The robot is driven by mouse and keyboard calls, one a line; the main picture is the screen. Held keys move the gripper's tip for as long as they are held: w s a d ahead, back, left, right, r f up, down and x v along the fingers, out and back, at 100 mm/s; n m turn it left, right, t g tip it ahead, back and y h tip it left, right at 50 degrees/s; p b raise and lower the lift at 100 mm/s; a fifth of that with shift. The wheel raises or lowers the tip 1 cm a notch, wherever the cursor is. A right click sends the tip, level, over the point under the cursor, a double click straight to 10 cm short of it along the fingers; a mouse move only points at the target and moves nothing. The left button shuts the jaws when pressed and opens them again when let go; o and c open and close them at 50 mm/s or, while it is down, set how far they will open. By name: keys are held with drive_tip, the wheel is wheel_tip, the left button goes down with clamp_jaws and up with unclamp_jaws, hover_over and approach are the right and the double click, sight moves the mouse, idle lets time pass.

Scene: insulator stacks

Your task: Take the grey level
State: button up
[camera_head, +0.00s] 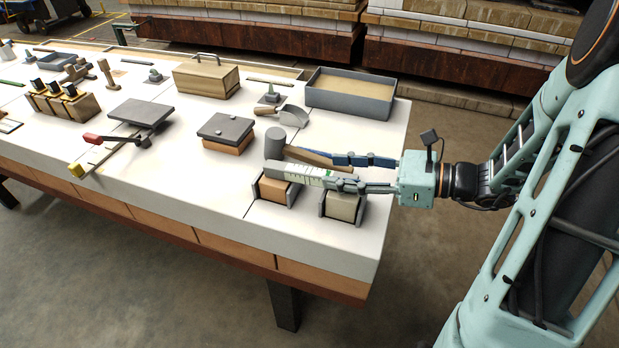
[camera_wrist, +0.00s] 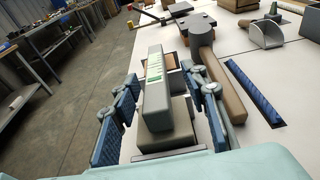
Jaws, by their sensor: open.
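The grey level (camera_head: 300,173), a long bar with a pale green-marked panel, rests across two small block holders at the table's near right corner. In the wrist view the level (camera_wrist: 156,100) runs away from me between my fingers. My gripper (camera_head: 338,171) is open around the level's near end, one finger on each side. In the wrist view, the gripper (camera_wrist: 162,85) shows gaps beside the level, and its right finger is close to the mallet's wooden handle (camera_wrist: 224,88). In the head view the fingers partly hide the level's right end.
The mallet (camera_head: 275,143) lies right beside the level. A lidded brick block (camera_head: 226,132) stands to the left. The table's front edge is close to the holders.

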sight(309, 174)
drive_tip(key=shift+x, duration=0.8)
drive_tip(key=a, duration=0.1)
drive_tip(key=a+f+b, duration=0.1)
drive_tip(key=a+b, duration=0.1)
drive_tip(key=a, duration=0.1)
drive_tip(key=shift+w+f, duration=0.3)
drive_tip(key=shift+f, duration=0.1)
drive_tip(key=shift+w+a, duration=0.15)
drive_tip(key=shift+a, duration=0.3)
clamp_jaws()
